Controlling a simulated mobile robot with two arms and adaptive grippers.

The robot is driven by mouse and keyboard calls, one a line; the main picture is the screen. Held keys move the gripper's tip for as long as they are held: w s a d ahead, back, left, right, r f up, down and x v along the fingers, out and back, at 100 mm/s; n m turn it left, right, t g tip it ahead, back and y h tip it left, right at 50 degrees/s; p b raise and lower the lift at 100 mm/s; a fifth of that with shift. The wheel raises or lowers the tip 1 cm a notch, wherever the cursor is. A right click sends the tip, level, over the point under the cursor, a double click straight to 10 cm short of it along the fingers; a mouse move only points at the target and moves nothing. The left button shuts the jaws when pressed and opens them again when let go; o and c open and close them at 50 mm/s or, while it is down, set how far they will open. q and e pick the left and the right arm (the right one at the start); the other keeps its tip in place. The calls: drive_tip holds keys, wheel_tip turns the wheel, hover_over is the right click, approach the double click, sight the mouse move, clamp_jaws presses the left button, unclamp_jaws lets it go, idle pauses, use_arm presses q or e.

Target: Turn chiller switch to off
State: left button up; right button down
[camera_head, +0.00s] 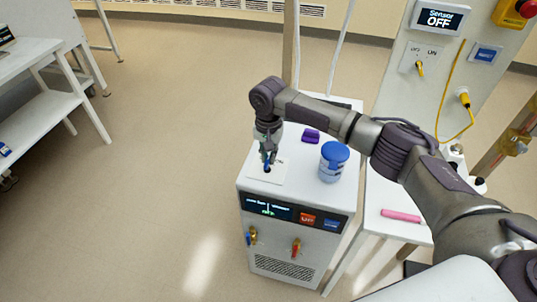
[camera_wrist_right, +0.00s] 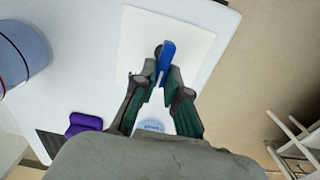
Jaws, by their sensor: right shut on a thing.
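The chiller (camera_head: 262,235) is a white box with a dark display strip across its front. On its top, a white switch plate (camera_head: 262,177) carries a small blue switch lever. My right gripper (camera_head: 267,160) is over this plate from above, with its fingers shut on the lever. In the right wrist view, the blue lever (camera_wrist_right: 167,57) stands between and past the two fingertips (camera_wrist_right: 160,80), over the white plate (camera_wrist_right: 190,42). The lever's base is partly hidden. A small green word glows on the display (camera_head: 268,211), too small to read surely. My left gripper is not in view.
A blue-lidded jar (camera_head: 334,161) and a purple object (camera_head: 311,135) stand on the chiller top, right of the gripper. A wall panel (camera_head: 425,60) with a sensor sign reading OFF is behind my right arm. A pink object (camera_head: 400,216) lies on the side table.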

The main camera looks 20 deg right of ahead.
drive_tip(key=shift+a+r+n+p, duration=0.15)
drive_tip(key=shift+n+p, duration=0.95)
drive_tip(key=shift+p, duration=0.1)
drive_tip(key=shift+a+n+p, duration=0.1)
drive_tip(key=shift+n+p, duration=0.6)
drive_tip(key=shift+n, duration=0.3)
drive_tip(key=shift+w+n+p, duration=0.1)
drive_tip(key=shift+n+p, duration=0.3)
drive_tip(key=shift+n, duration=0.5)
drive_tip(key=c, duration=1.2)
unclamp_jaws()
